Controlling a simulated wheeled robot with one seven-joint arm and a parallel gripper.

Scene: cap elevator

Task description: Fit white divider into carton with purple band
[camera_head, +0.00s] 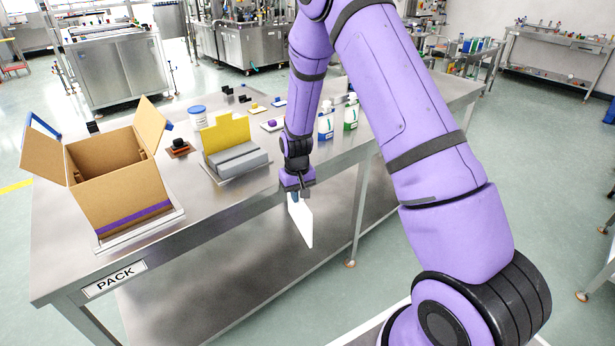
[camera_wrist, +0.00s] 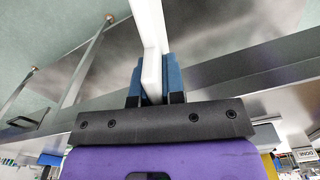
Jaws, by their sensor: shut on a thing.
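The carton with the purple band (camera_head: 112,190) stands open at the left end of the steel table, its flaps spread, on a light tray-like base. The purple band (camera_head: 133,216) runs low along its front face. My gripper (camera_head: 295,196) is off the table's front edge, to the right of the carton and well apart from it. It is shut on the white divider (camera_head: 301,222), a thin panel hanging below the fingers. In the wrist view the white divider (camera_wrist: 150,50) is pinched between two blue fingers (camera_wrist: 155,85). The carton's inside floor is hidden.
A grey holder with a yellow panel (camera_head: 226,134) stands on the table between carton and arm. A white tub (camera_head: 198,117) and two bottles (camera_head: 326,120) stand farther back. A PACK label (camera_head: 115,276) marks the table's front edge. The front middle of the tabletop is clear.

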